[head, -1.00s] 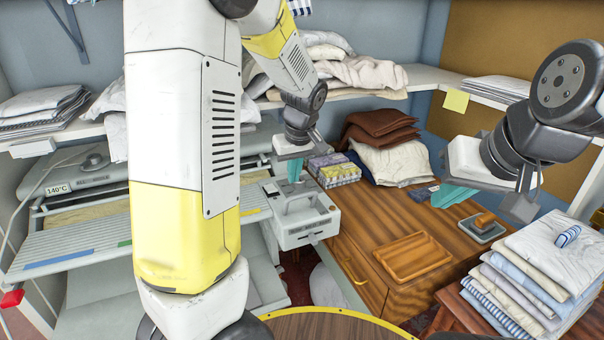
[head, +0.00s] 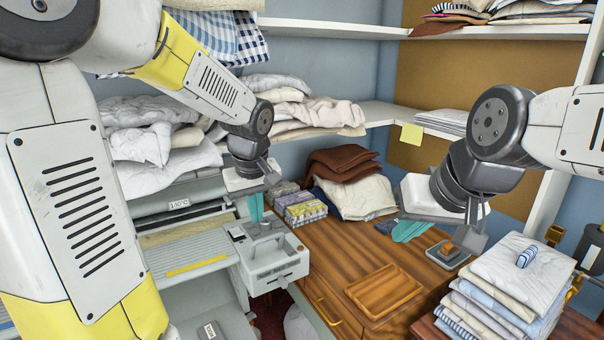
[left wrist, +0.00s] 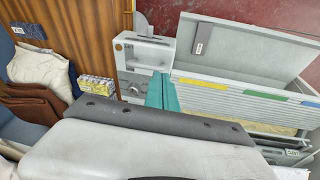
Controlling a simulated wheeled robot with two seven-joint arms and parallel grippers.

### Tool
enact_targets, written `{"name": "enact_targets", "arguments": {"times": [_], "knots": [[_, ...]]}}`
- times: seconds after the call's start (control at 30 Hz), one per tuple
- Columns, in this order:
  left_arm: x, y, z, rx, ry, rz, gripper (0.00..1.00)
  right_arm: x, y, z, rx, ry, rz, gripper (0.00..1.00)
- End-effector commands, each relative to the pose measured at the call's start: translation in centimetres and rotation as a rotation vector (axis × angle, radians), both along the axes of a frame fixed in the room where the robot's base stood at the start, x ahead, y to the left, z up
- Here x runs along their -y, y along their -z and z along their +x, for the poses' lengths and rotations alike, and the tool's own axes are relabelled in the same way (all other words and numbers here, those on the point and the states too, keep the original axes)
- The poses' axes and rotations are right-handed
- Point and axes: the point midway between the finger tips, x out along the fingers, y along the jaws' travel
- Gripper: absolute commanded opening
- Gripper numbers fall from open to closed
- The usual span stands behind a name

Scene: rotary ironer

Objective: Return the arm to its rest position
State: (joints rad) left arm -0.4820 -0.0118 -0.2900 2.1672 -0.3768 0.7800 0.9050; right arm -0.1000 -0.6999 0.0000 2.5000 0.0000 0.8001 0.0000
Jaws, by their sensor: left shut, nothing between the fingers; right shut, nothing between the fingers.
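My left gripper (head: 256,208), with teal fingers, is shut and empty. It hangs just above and behind the grey control box (head: 272,257) at the end of the ironer (head: 190,250). In the left wrist view its teal fingers (left wrist: 161,92) are together, over the edge between the control box (left wrist: 143,55) and the ironer's slatted board (left wrist: 240,98). My right gripper (head: 408,231) has teal fingers, shut and empty, over the right part of the wooden cabinet top (head: 340,240). My left arm covers the picture's left side.
A wooden tray (head: 384,292), patterned boxes (head: 304,208) and brown folded cloths (head: 343,164) lie on the cabinet. A small dish (head: 447,254) sits near my right gripper. A folded linen stack (head: 505,290) stands at right. A loaded shelf (head: 385,112) runs behind my arms.

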Motion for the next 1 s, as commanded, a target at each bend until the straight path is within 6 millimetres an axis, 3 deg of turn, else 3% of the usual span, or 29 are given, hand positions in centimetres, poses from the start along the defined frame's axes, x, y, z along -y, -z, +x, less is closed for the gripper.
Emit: {"name": "enact_targets", "arguments": {"times": [0.2, 0.4, 0.5, 0.67, 1.0], "knots": [[-1.0, -4.6, -7.4, 0.108, 0.233, -0.088, 0.0, 0.0, 0.0, 0.0, 0.0, 0.0, 0.0, 0.0], [-0.7, -6.6, -13.0, 0.228, 0.43, -0.068, 0.0, 0.0, 0.0, 0.0, 0.0, 0.0, 0.0, 0.0], [-0.4, -7.0, -14.7, 0.267, 0.493, -0.045, 0.0, 0.0, 0.0, 0.0, 0.0, 0.0, 0.0, 0.0], [-0.1, -7.1, -15.8, 0.294, 0.541, -0.023, 0.0, 0.0, 0.0, 0.0, 0.0, 0.0, 0.0, 0.0], [-0.1, -7.1, -15.8, 0.295, 0.547, -0.021, 0.0, 0.0, 0.0, 0.0, 0.0, 0.0, 0.0, 0.0]]}}
